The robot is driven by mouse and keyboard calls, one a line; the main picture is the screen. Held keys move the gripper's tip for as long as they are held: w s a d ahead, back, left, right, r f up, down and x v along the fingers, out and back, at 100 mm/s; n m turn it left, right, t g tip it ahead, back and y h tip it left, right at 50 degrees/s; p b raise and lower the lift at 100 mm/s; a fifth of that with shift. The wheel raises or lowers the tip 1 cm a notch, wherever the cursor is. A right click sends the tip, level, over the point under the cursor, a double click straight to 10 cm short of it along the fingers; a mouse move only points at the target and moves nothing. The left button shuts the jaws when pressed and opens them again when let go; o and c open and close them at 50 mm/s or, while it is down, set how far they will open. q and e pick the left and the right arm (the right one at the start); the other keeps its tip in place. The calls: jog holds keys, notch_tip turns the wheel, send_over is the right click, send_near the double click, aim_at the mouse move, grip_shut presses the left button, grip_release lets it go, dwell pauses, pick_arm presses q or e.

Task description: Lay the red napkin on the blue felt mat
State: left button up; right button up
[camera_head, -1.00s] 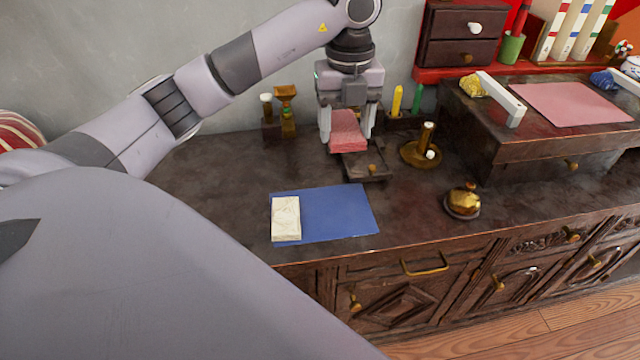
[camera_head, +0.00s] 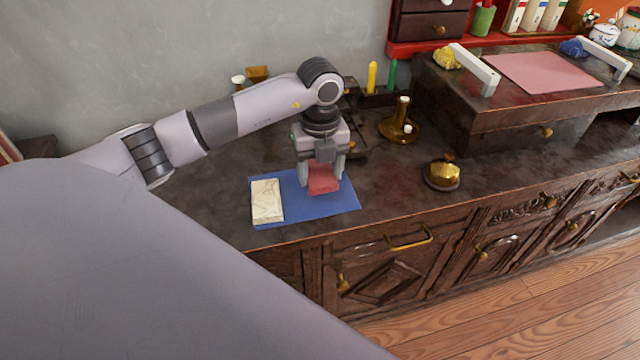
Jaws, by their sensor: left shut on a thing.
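The red napkin (camera_head: 323,180) is a small folded piece between the fingers of my left gripper (camera_head: 322,178). The gripper points down and is shut on it, over the right half of the blue felt mat (camera_head: 325,209). I cannot tell whether the napkin touches the mat or hangs just above it. The mat lies flat near the cabinet's front edge, partly hidden by the gripper. My right gripper is not in view.
A cream block (camera_head: 267,202) lies on the mat's left part, beside the gripper. A brass bell (camera_head: 442,174) and a brass candlestick (camera_head: 400,124) stand to the right. Yellow (camera_head: 372,76) and green candles stand behind. The dark cabinet top (camera_head: 400,190) is clear right of the mat.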

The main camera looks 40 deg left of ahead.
aim_at(320, 176)
pick_arm(q)
jog(key=shift+f, duration=2.1)
jog(key=shift+f+b, duration=0.15)
jog(key=shift+b, duration=0.15)
jog(key=o, duration=1)
jog(key=shift+o, duration=0.2)
